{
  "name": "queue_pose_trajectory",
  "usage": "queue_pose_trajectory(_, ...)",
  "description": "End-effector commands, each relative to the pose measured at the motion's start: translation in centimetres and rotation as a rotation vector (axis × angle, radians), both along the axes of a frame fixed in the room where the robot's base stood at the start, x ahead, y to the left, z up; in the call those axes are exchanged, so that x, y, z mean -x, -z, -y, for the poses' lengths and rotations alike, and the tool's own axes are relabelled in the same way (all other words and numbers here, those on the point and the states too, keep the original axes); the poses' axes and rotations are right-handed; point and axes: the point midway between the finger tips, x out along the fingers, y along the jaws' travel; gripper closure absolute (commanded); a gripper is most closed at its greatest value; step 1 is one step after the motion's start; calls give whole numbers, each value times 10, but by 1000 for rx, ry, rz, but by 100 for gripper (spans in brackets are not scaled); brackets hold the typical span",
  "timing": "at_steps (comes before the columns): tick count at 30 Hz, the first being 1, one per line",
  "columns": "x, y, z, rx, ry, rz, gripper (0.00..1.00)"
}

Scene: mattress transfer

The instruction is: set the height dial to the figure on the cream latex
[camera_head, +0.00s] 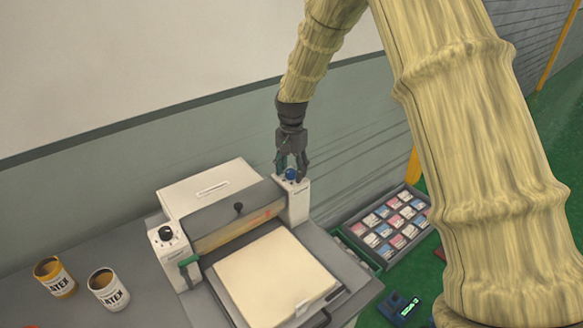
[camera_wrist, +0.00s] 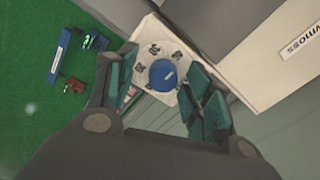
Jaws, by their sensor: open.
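The cream latex (camera_head: 270,277) lies flat on the bed of a white and grey machine. A small pale tag (camera_head: 303,307) sits at its front edge; any figure on it is too small to read. A blue dial (camera_head: 291,174) tops the machine's right post. In the wrist view the same blue dial (camera_wrist: 163,73) has a white pointer line and dark marks around it on a pale plate (camera_wrist: 155,46). My gripper (camera_head: 292,165) is open above the blue dial, pointing down, with one finger on each side of it. In the wrist view my gripper (camera_wrist: 160,80) shows no clear contact.
A black dial (camera_head: 167,233) is on the left post, near a green lever (camera_head: 188,261). Two cans, one yellow (camera_head: 54,277) and one white (camera_head: 108,289), stand at left. A tray of cards (camera_head: 345,222) lies right of the machine. A wall is behind.

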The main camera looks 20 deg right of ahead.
Motion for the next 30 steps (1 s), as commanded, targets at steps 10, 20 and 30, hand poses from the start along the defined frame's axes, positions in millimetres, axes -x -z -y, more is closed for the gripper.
queue_pose_trajectory(10, 0, 2, 0, 1, 0, -1, 63)
queue_pose_trajectory(20, 0, 3, 0, 1, -2, -2, 96)
queue_pose_trajectory(30, 1, 4, 0, 1, -95, -3, 96)
